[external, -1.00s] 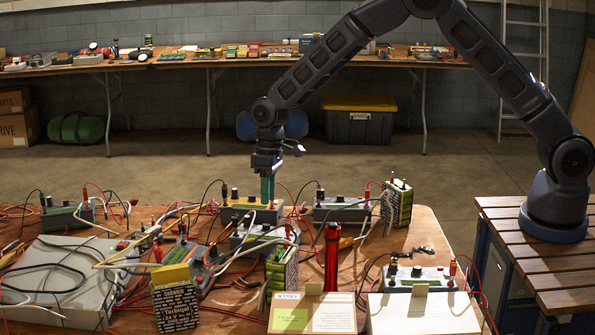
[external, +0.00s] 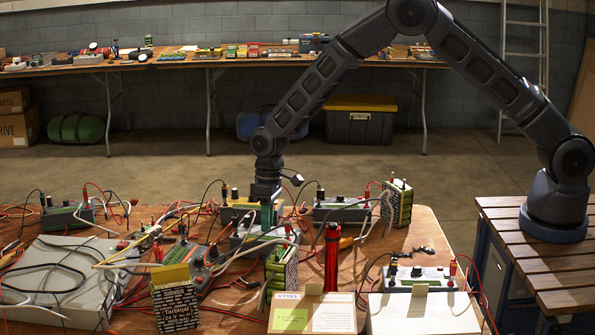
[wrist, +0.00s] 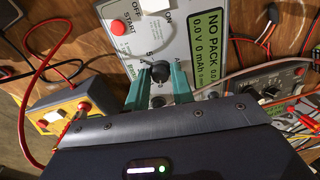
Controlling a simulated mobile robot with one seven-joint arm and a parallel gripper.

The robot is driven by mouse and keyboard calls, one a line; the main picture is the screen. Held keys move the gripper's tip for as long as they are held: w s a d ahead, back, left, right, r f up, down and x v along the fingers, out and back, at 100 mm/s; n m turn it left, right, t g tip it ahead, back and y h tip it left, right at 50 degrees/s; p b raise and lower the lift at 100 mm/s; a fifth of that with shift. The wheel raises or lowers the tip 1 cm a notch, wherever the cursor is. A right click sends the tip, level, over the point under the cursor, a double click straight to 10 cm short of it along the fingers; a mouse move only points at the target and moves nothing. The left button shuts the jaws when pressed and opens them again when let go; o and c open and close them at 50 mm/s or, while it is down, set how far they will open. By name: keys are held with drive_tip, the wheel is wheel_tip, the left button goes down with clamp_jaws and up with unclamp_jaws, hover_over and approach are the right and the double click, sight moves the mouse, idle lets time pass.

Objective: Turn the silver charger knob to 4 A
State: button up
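The silver charger (wrist: 205,75) lies face up below my gripper in the wrist view. Its screen reads NO PACK, 0.0 V, 0 mAh, and a red START button and a white ON switch sit above. Its black knob (wrist: 160,71) is between my gripper's (wrist: 157,82) two teal fingertips. The fingers are apart, one on each side of the knob, and contact cannot be made out. Most of the dial scale is hidden, so the setting cannot be read. In the external view, my gripper (external: 268,226) points straight down at the silver charger (external: 250,242), which is partly hidden by cables.
A yellow charger (wrist: 62,112) stands to the left in the wrist view, and a dark-faced unit (wrist: 272,85) to the right. Battery packs (external: 280,268), a red cylinder (external: 332,258) and many loose cables crowd the table around my gripper.

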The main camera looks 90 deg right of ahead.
clamp_jaws()
drive_tip(key=shift+m, duration=0.4)
drive_tip(key=m, duration=0.5)
drive_tip(key=shift+a, duration=0.1)
drive_tip(key=m, duration=0.5)
drive_tip(key=shift+m, duration=0.4)
drive_tip(key=m, duration=0.6)
drive_tip(key=shift+w, duration=0.15)
drive_tip(key=m, duration=0.6)
